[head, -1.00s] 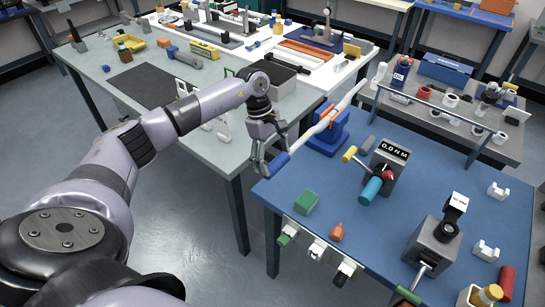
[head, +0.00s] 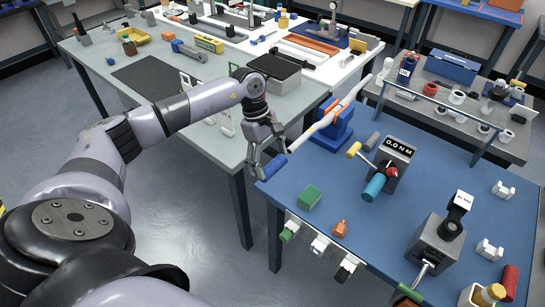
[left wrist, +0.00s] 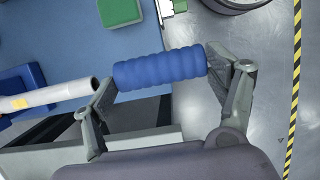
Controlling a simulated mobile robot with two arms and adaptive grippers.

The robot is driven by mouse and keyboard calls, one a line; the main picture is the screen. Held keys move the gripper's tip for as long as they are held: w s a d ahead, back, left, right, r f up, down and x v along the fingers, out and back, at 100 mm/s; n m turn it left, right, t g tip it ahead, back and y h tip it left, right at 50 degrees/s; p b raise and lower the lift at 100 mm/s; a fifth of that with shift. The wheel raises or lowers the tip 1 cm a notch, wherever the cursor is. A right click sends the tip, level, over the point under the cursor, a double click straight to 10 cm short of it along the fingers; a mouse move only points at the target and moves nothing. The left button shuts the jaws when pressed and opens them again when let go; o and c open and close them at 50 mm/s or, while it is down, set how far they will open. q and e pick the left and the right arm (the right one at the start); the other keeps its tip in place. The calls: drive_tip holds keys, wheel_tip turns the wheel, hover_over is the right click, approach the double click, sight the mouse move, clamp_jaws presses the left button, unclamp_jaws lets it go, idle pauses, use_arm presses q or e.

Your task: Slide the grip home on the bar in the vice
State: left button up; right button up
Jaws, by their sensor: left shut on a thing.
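A blue ribbed grip (head: 272,167) is clamped lengthwise between the fingers of my left gripper (head: 265,161); the left wrist view shows the grip (left wrist: 160,69) with a finger at each end. A pale bar (head: 345,105) is held slanted in the blue vice (head: 333,132), its near end pointing toward the grip. In the left wrist view the bar (left wrist: 50,95) lies to the left, its end close to the grip's left end and apart from it, with a finger near that gap. My right gripper is not in view.
Floor shows below the grip.

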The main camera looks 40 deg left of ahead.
use_arm(q)
drive_tip(key=shift+y, duration=0.8)
drive_tip(key=shift+s+r+p, duration=0.15)
drive_tip(key=shift+s+p, duration=0.1)
drive_tip(key=shift+s, duration=0.85)
drive_tip(key=shift+s+r+p, duration=0.1)
drive_tip(key=shift+s+p, duration=0.15)
drive_tip(key=shift+s, duration=0.85)
drive_tip(key=shift+w+f, duration=0.1)
drive_tip(key=shift+w, duration=0.05)
drive_tip(key=shift+f+b, duration=0.1)
drive_tip(key=shift+b, duration=0.35)
drive_tip(key=w, duration=0.2)
drive_tip(key=w+b, duration=0.2)
drive_tip(key=w, duration=0.1)
drive_tip(key=shift+w+d, duration=0.3)
drive_tip(key=shift+w, duration=0.1)
drive_tip(key=shift+b, duration=0.3)
